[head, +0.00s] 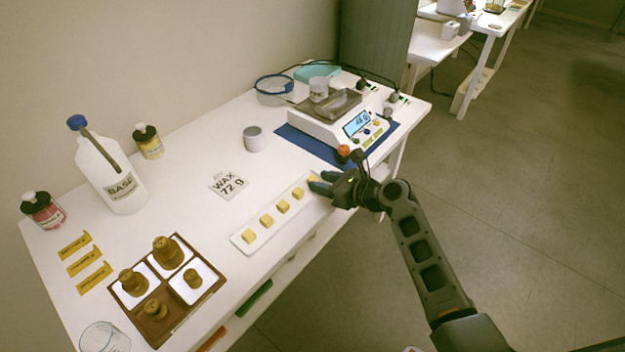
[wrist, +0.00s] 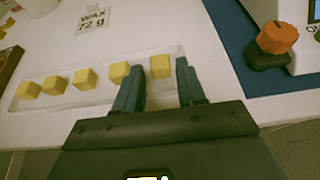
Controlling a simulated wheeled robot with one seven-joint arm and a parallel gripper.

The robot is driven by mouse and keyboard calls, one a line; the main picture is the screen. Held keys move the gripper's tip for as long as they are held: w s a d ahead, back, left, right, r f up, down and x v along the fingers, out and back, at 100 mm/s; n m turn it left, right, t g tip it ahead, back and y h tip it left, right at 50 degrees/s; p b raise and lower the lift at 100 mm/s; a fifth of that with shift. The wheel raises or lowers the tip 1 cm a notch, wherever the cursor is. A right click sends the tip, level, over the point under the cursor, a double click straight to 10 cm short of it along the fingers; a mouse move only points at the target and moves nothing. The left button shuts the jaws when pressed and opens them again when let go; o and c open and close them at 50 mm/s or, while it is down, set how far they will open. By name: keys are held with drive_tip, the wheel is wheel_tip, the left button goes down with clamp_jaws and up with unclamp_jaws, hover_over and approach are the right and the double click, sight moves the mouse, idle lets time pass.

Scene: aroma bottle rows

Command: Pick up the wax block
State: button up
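Several yellow wax blocks stand in a row on a long white tray (head: 262,237) near the table's front edge. The rightmost wax block (wrist: 160,67) shows in the wrist view between the tips of my two blue-grey fingers. My gripper (head: 319,182) is open at the right end of the tray, one finger on each side of that block, with visible gaps. Its neighbour, another wax block (wrist: 119,72), is close to the outside of the left finger. In the head view the rightmost block is partly hidden by my fingers.
A scale (head: 335,120) with an orange knob (wrist: 277,38) stands on a blue mat just right of my gripper. A "WAX 72 g" card (head: 229,184) lies behind the tray.

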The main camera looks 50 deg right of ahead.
drive_tip(key=shift+x, duration=0.8)
drive_tip(key=shift+c, duration=0.3)
clamp_jaws()
drive_tip(key=shift+r, duration=0.5)
drive_tip(key=r, duration=0.2)
drive_tip(key=d+r, duration=0.1)
drive_tip(key=shift+s+r+p, duration=0.3)
drive_tip(key=shift+r, duration=0.05)
drive_tip(key=s+d+r, duration=0.5)
drive_tip(key=d+r, duration=0.1)
drive_tip(key=d, duration=0.3)
drive_tip(key=shift+d+b, duration=0.2)
drive_tip(key=shift+b, duration=0.1)
